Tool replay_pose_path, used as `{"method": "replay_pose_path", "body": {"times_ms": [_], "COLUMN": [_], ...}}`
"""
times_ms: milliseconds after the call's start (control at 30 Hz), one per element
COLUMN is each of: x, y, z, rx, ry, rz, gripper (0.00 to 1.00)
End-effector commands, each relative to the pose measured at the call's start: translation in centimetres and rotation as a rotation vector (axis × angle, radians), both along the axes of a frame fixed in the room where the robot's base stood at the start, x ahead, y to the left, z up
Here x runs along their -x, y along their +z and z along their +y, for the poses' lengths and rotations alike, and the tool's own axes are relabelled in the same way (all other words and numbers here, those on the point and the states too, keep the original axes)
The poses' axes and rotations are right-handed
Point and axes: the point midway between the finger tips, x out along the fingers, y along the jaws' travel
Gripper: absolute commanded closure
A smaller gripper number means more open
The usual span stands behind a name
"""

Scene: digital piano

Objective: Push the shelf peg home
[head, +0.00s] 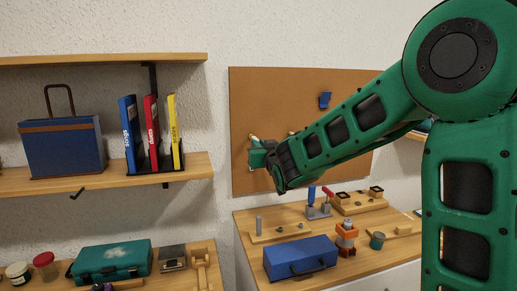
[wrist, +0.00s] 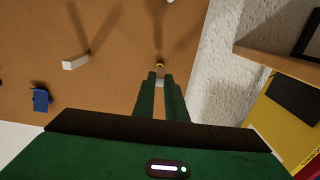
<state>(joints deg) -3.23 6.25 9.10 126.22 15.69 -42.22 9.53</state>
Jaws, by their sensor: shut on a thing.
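The shelf peg seems to be the small pale piece (wrist: 160,83) between my fingertips in the wrist view. Most of it is hidden by the fingers. A small yellow ring or end (wrist: 159,66) shows just beyond the tips, against the brown board (wrist: 115,90); I cannot tell how deep the peg sits. My gripper (wrist: 160,76) is shut on the peg and points at the board. In the head view my gripper (head: 252,157) is at the left part of the board (head: 270,85), with its tips partly hard to make out.
A pale square peg (wrist: 75,63) and a blue hook (wrist: 40,99) stick out of the board. A wooden shelf (head: 110,175) with books and a blue case (head: 62,148) is on the left. Below is a bench with a blue toolbox (head: 300,258).

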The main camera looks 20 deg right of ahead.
Motion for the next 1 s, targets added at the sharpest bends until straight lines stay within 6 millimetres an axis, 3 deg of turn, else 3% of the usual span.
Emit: {"method": "replay_pose_path", "body": {"times_ms": [1000], "x": [-1.7], "y": [0.0], "z": [0.0], "rx": [0.000], "ry": [0.000], "rz": [0.000], "gripper": [1.00]}}
